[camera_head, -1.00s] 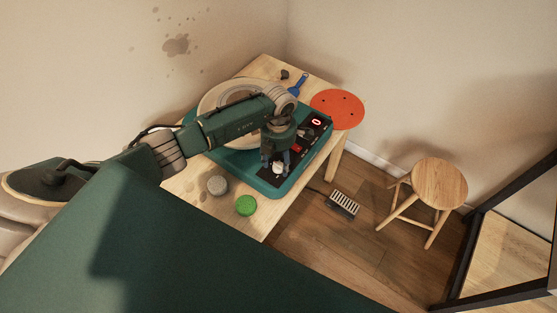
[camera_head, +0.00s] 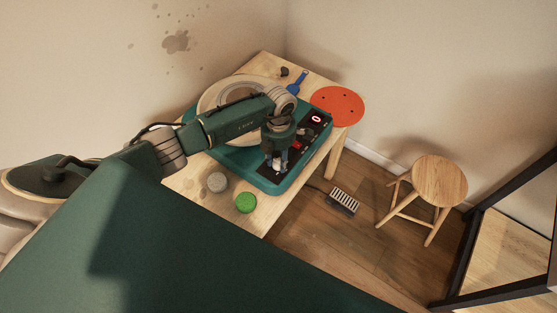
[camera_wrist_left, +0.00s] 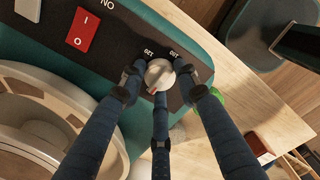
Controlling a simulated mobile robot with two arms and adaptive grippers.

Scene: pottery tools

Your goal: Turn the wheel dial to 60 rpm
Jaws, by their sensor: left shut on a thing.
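The pottery wheel (camera_head: 262,178) is a teal machine with a round pale wheel head, on a wooden table. Its dark control panel (camera_wrist_left: 130,35) carries a light grey dial (camera_wrist_left: 159,74) with a small red mark on its rim. My left gripper (camera_head: 276,160) reaches down over the near end of the panel. In the left wrist view its dark fingers (camera_wrist_left: 162,88) are shut around the dial. The red display (camera_head: 317,118) appears to read 0. My right gripper is not in view.
A red rocker switch (camera_wrist_left: 83,30) sits on the panel near the dial. An orange disc (camera_head: 337,105) lies at the right. A pedal (camera_head: 343,201) and stool (camera_head: 439,182) stand on the floor.

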